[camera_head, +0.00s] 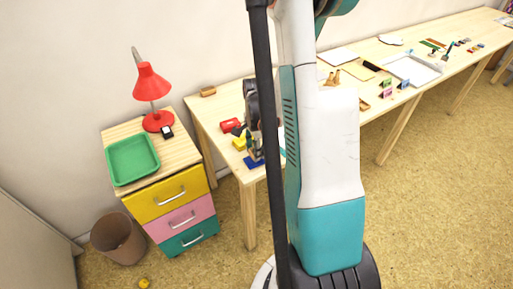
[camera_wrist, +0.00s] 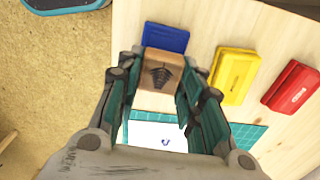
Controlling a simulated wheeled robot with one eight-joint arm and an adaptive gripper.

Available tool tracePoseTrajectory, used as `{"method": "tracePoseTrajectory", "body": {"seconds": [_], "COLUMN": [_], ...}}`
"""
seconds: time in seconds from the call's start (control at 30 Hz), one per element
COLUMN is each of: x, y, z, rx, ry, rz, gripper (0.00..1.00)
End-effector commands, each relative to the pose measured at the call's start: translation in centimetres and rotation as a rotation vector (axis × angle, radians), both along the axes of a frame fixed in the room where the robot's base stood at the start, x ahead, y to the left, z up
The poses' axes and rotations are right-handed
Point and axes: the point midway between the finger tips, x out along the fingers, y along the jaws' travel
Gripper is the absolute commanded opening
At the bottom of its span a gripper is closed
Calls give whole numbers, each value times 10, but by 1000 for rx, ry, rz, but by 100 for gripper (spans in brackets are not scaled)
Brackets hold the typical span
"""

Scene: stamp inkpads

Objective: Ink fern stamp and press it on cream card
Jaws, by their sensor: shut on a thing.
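My gripper (camera_wrist: 162,74) is shut on a wooden block stamp (camera_wrist: 161,66), with a dark fern picture on its top face in the wrist view. A blue inkpad (camera_wrist: 166,37) shows just beyond the stamp; the stamp hides its near part, and I cannot tell whether they touch. A pale card (camera_wrist: 145,133) lies on a teal mat (camera_wrist: 248,134), nearer my wrist and partly hidden by my gripper. The card has a small blue mark. In the head view, the blue inkpad (camera_head: 253,162) is near the table's front corner.
A yellow inkpad (camera_wrist: 234,74) and a red inkpad (camera_wrist: 291,87) lie right of the stamp. The table edge and floor are at the left. In the head view, a drawer unit (camera_head: 170,196) with a green tray (camera_head: 110,172) and red lamp (camera_head: 151,82) stands left of the table.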

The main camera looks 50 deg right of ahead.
Motion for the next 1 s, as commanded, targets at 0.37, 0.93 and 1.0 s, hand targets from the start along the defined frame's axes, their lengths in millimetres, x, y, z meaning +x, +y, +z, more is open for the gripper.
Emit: {"method": "tracePoseTrajectory", "body": {"seconds": [0.37, 0.93, 1.0], "x": [0, 0, 0], "y": [0, 0, 0], "z": [0, -4, -5], "rx": [0, 0, 0], "ry": [0, 0, 0], "rz": [0, 0, 0], "gripper": [17, 17, 17]}}
